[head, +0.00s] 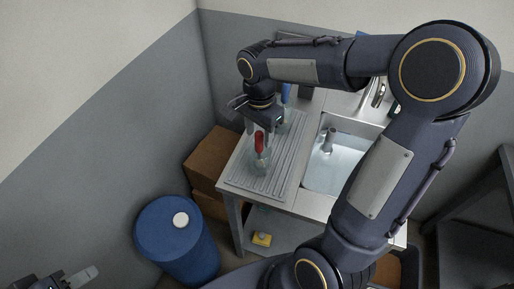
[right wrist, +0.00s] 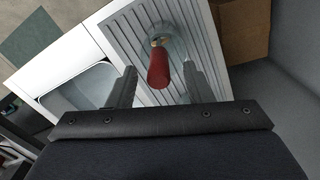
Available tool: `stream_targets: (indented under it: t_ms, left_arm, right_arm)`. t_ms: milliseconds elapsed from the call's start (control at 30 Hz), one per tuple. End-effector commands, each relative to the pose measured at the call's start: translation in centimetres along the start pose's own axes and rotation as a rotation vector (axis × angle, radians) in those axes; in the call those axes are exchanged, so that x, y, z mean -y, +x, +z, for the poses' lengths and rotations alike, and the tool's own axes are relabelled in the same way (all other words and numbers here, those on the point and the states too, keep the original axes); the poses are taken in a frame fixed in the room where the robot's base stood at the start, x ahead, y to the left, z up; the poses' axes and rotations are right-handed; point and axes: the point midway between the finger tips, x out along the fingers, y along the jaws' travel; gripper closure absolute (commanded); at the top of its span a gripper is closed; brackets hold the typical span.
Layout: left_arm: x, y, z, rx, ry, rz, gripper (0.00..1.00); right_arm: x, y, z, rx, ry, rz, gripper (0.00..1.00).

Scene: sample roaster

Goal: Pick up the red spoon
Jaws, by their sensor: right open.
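The red spoon (head: 259,142) shows its red handle sticking up from what looks like a clear glass (head: 261,162) on the ribbed drainboard. The handle also shows in the right wrist view (right wrist: 158,70), with the glass (right wrist: 172,44) around its lower end; the spoon's bowl is hard to make out. My right gripper (head: 263,127) is open above the drainboard, close to the handle. In the right wrist view its two fingers (right wrist: 160,67) appear on either side of the handle, with gaps on both sides. My left gripper (head: 80,277) is partly in view at the lower left, far from the spoon.
A blue-handled item (head: 286,93) stands behind my right gripper. The sink basin (head: 325,170) is right of the drainboard (head: 240,178), with a faucet (head: 378,92) behind. A blue barrel (head: 175,245) and cardboard boxes (head: 208,160) stand to the left. A grey wall is close behind.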

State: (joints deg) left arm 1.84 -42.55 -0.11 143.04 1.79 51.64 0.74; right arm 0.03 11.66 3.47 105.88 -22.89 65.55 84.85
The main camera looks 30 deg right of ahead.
Motion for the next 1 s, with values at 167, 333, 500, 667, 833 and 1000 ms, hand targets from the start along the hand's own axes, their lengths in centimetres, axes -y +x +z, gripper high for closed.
stream_targets:
  t_ms: [167,333,500,667,833,1000]
  left_arm:
    - [-0.2,-0.4,-0.2,0.000,0.000,0.000,0.60]
    - [-0.2,-0.4,-0.2,0.000,0.000,0.000,0.60]
    - [-0.2,-0.4,-0.2,0.000,0.000,0.000,0.60]
    - [-0.2,-0.4,-0.2,0.000,0.000,0.000,0.60]
    - [-0.2,-0.4,-0.2,0.000,0.000,0.000,0.60]
    - [-0.2,-0.4,-0.2,0.000,0.000,0.000,0.60]
  right_arm:
    - [-0.1,2.3,0.1,0.001,-0.001,0.002,0.54]
    - [-0.1,2.9,0.1,0.001,-0.001,0.000,0.54]
    - [-0.1,2.8,0.1,0.000,-0.001,0.000,0.59]
    - [-0.1,2.8,0.1,0.000,-0.001,0.000,0.80]
    - [-0.1,2.8,0.1,0.000,-0.001,0.000,1.00]
    - [-0.1,2.8,0.1,0.000,-0.001,-0.001,1.00]
